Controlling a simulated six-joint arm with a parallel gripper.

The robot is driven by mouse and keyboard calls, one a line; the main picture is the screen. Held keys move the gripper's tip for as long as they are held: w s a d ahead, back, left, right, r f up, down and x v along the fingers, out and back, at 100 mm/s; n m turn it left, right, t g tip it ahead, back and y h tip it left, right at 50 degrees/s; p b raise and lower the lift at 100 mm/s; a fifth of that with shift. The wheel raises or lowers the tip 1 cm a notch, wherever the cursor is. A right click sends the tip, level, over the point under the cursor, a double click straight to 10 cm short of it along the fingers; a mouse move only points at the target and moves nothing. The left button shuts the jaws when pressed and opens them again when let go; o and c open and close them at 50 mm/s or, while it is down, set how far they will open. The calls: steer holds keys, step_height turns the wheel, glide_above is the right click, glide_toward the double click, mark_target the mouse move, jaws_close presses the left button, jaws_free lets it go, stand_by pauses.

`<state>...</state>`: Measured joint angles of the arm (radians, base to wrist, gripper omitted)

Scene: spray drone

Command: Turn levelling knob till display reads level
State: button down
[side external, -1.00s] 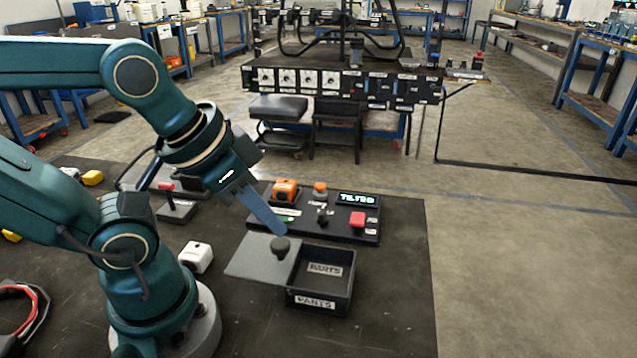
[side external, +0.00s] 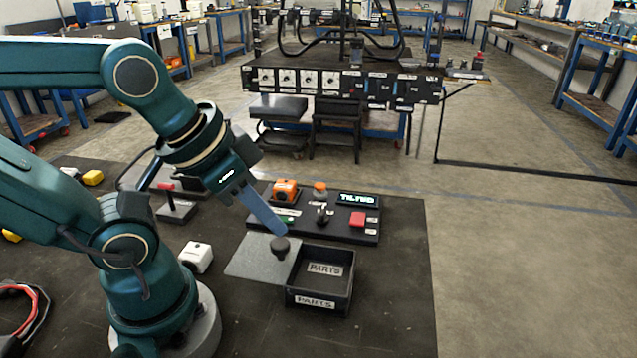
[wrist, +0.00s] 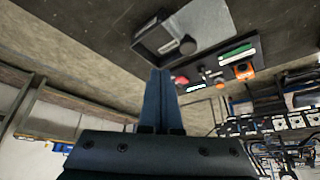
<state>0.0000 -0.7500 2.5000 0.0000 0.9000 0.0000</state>
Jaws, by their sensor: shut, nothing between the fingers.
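The control panel (side external: 345,234) is a dark box on the bench mat. Its lit display (side external: 358,199) shows a word that looks like "TILTED". A small black knob (side external: 322,217) on the panel's middle appears to be the levelling knob. My gripper (side external: 281,231) is shut and empty, pointing down and right. In the side view its tips overlap the black handle of the parts box lid, left of the panel knob; I cannot tell whether they touch. In the wrist view the closed fingers (wrist: 161,75) point toward the panel (wrist: 262,58) and box area.
An open parts box (side external: 320,304) with a grey lid (side external: 254,257) stands in front of the panel. The panel carries an orange block (side external: 285,189), an orange button (side external: 320,187) and a red button (side external: 357,219). The mat's right side is clear.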

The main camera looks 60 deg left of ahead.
stand_by(0.3)
steer(key=c, duration=0.9)
jaws_free()
steer(key=w+r+n, duration=0.1)
steer(key=w+r, duration=0.1)
steer(key=w+a+r+n, duration=0.1)
steer(key=w, duration=0.1)
steer(key=shift+w+r+n, duration=0.15)
steer(key=shift+r+n, duration=0.15)
steer(key=shift+r, duration=0.1)
steer(key=n+g, duration=0.6)
glide_above(322, 209)
steer(key=f, duration=1.1)
steer(key=shift+d+f, duration=0.25)
steer(key=shift+a+f, duration=0.15)
steer(key=shift+f, duration=2.55)
